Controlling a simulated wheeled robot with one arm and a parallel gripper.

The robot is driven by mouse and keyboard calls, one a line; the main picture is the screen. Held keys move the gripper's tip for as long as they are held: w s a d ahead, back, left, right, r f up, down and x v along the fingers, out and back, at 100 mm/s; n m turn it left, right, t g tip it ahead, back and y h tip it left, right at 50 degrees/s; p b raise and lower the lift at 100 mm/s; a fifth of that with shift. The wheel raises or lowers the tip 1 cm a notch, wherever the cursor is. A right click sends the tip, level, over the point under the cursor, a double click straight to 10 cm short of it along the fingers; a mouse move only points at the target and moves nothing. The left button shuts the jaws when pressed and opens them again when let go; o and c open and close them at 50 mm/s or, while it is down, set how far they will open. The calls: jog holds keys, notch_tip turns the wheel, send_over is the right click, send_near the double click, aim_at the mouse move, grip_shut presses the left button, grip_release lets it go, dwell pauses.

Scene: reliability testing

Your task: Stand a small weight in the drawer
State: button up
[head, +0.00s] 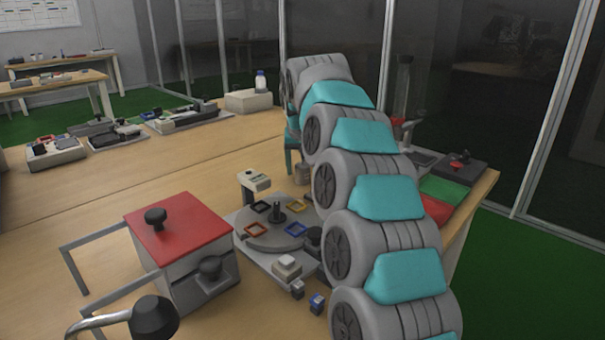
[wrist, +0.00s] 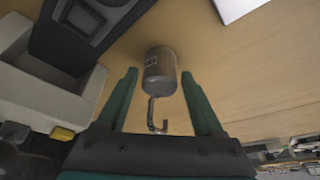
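A small grey metal cylinder weight with a hook (wrist: 160,72) shows in the wrist view, between and just beyond my gripper's fingers. My gripper (wrist: 159,76) is open, with a green finger on either side of the weight and visible gaps to it. In the head view my arm hides most of the gripper; a teal finger (head: 290,150) shows beside a small brownish cylinder (head: 302,173), which looks like the weight. A grey box with a red top (head: 185,228) has a knobbed grey front (head: 208,283); I cannot tell whether this is the drawer.
A round turntable (head: 270,236) with coloured square frames stands near the middle of the table. Small blocks (head: 317,302) lie in front of it. Several devices (head: 115,135) stand along the back edge. The wooden table (head: 150,180) is clear at centre left.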

grip_shut()
dwell(0.3)
dwell(0.4)
